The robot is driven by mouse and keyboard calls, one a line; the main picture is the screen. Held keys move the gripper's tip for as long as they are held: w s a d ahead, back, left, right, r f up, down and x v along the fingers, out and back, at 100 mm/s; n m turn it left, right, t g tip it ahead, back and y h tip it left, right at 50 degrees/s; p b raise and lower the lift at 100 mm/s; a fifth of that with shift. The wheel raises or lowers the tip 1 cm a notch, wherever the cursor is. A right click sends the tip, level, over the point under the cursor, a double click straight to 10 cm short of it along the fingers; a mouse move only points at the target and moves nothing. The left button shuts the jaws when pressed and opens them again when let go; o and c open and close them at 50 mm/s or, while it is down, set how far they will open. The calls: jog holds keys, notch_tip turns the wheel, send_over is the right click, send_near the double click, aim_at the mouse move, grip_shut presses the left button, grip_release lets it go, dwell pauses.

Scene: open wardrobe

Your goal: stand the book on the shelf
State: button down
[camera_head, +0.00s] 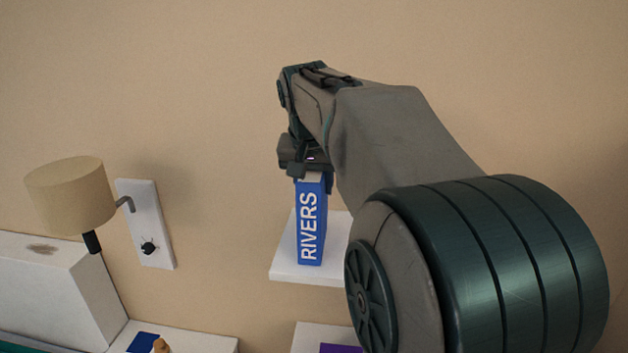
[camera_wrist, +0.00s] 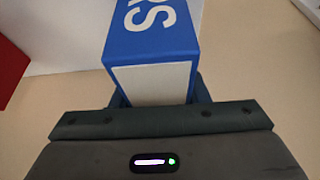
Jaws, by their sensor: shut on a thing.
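A blue book (camera_head: 312,223) with "RIVERS" in white on its spine is upright at a white wall shelf (camera_head: 286,270). My gripper (camera_head: 309,174) is above the book and shut on its top end. In the wrist view the book (camera_wrist: 150,40) shows its blue spine and pale page end between the fingers of my gripper (camera_wrist: 158,97). The book's lower end appears at the shelf's surface; I cannot tell whether it touches. My arm hides the right part of the shelf.
A lamp (camera_head: 70,196) and a white wall plate (camera_head: 146,222) with a black knob are at left. Lower down are a white surface with a blue item (camera_head: 143,342) and another white ledge with a purple item (camera_head: 341,348). A red thing (camera_wrist: 10,68) shows at the wrist view's left edge.

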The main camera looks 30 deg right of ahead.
jog(key=shift+f, duration=0.15)
jog(key=c, duration=0.8)
grip_release()
jog(key=v, duration=1.2)
jog(key=shift+s, duration=0.1)
